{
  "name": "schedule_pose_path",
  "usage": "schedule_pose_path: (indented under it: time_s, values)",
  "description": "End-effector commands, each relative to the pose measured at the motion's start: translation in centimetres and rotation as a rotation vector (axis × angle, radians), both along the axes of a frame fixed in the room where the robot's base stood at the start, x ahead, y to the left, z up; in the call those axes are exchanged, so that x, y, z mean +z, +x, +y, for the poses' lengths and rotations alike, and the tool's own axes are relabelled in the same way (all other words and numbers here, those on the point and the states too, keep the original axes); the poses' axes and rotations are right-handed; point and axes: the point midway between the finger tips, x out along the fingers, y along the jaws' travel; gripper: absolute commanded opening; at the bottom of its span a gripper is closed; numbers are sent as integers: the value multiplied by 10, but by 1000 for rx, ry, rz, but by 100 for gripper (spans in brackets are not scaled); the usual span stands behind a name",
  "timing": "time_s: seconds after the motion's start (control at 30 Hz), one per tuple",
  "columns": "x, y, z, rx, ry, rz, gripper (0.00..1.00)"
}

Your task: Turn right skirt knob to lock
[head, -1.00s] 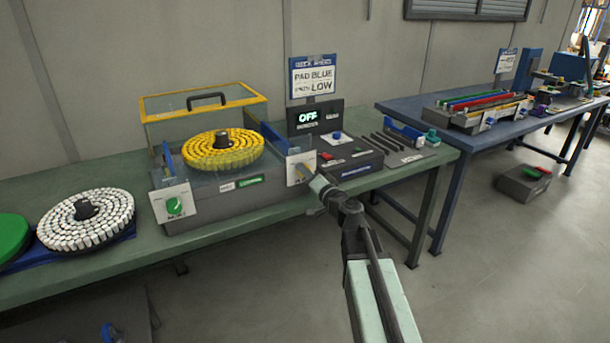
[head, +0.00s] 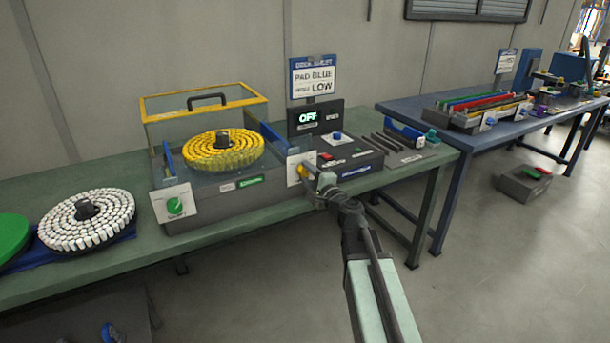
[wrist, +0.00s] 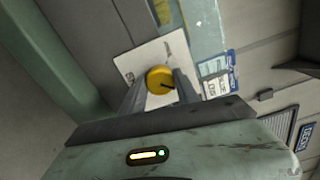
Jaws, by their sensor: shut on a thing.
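The right skirt knob (wrist: 158,78) is round and yellow with a dark pointer mark, on a white plate (wrist: 146,62) in the wrist view. In the head view the yellow knob (head: 302,171) shows at the right front corner of the grey machine. My gripper (wrist: 160,88) has one finger on each side of the knob and is shut on it. In the head view my gripper (head: 309,177) reaches the plate from the front right. The left skirt knob (head: 175,206) is green, on its own white plate. Lettering on the right plate is too small to read.
The machine holds a yellow-filled round disc (head: 222,150) behind clear panels with a yellow-framed lid (head: 203,100). A control box (head: 345,160) sits just right of the knob. A white-filled disc (head: 88,218) lies at left. Open floor (head: 480,270) is at right.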

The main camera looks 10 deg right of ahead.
Motion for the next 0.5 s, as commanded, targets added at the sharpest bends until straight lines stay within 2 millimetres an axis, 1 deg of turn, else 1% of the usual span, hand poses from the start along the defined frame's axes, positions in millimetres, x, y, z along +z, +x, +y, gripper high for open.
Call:
schedule_pose_path:
  time_s: [0.03, 0.2, 0.5]
  values:
    - [-1, -1, -3, -5, 11, 5, 0]
    - [-1, -1, -3, -5, 50, 18, 0]
    - [-1, -1, -3, -6, 64, 23, 0]
